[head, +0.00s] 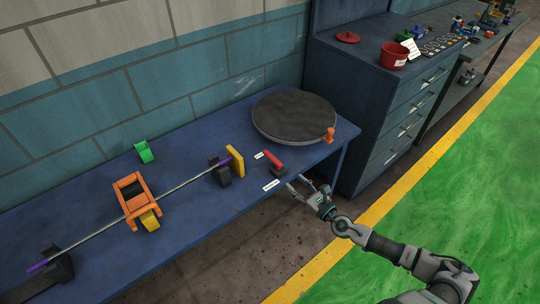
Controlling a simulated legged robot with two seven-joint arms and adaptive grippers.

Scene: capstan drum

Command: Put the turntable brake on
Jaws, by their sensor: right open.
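The dark round turntable (294,116) lies flat at the right end of the blue bench. An orange knob or block (329,135) sits at its right rim. A small red lever (272,160) on a dark base is just in front of the turntable, between two white labels; I cannot read them. I cannot tell from here whether the lever touches the turntable. My right gripper (295,184) is open and empty at the bench's front edge, a little in front and to the right of the red lever. My left gripper is not in view.
The blue bench (200,205) carries a long rod (100,230) on dark stands, an orange frame (130,188), a yellow plate (235,161) and a green piece (145,151). A blue drawer cabinet (375,115) with a red bucket (394,56) stands at right.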

